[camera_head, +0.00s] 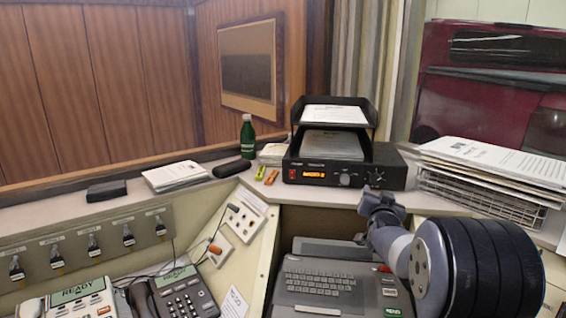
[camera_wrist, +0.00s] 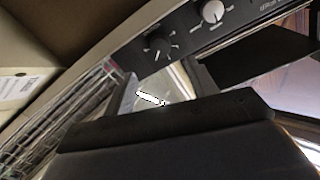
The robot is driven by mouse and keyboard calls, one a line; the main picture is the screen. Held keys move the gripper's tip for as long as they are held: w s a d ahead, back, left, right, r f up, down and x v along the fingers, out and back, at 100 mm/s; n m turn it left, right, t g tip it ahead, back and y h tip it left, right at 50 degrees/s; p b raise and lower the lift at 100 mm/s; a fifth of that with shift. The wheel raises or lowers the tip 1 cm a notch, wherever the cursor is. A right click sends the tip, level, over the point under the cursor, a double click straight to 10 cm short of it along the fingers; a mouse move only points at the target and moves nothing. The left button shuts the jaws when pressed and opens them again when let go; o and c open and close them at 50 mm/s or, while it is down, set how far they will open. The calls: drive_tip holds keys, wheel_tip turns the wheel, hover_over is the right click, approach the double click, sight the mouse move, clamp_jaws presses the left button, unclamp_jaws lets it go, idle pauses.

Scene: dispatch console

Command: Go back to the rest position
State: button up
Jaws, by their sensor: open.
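My arm reaches in from the lower right of the head view, over the console. My gripper (camera_head: 381,203) is at its end, small and partly end-on, in front of the black radio unit (camera_head: 398,176). It is open, and no object shows in it. In the wrist view a dark part of my gripper (camera_wrist: 170,125) fills the lower middle. Beyond it are the knobs on the radio's front panel (camera_wrist: 180,40).
A typewriter-like keyboard unit (camera_head: 318,282) lies below my arm. A wire basket (camera_head: 480,193) with papers stands at right. A green bottle (camera_head: 247,135) and paper stack (camera_head: 176,176) stand on the back ledge. Phones (camera_head: 185,292) and a jack panel (camera_head: 75,240) are at left.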

sight(376, 182)
drive_tip(key=p+x, duration=0.1)
drive_tip(key=x, duration=0.7)
drive_tip(key=shift+w, duration=0.25)
drive_tip(key=shift+s+p, duration=0.1)
drive_tip(key=shift+p, duration=0.55)
drive_tip(key=shift+n, duration=0.3)
drive_tip(key=shift+f+b, duration=0.2)
drive_tip(key=shift+b, duration=0.5)
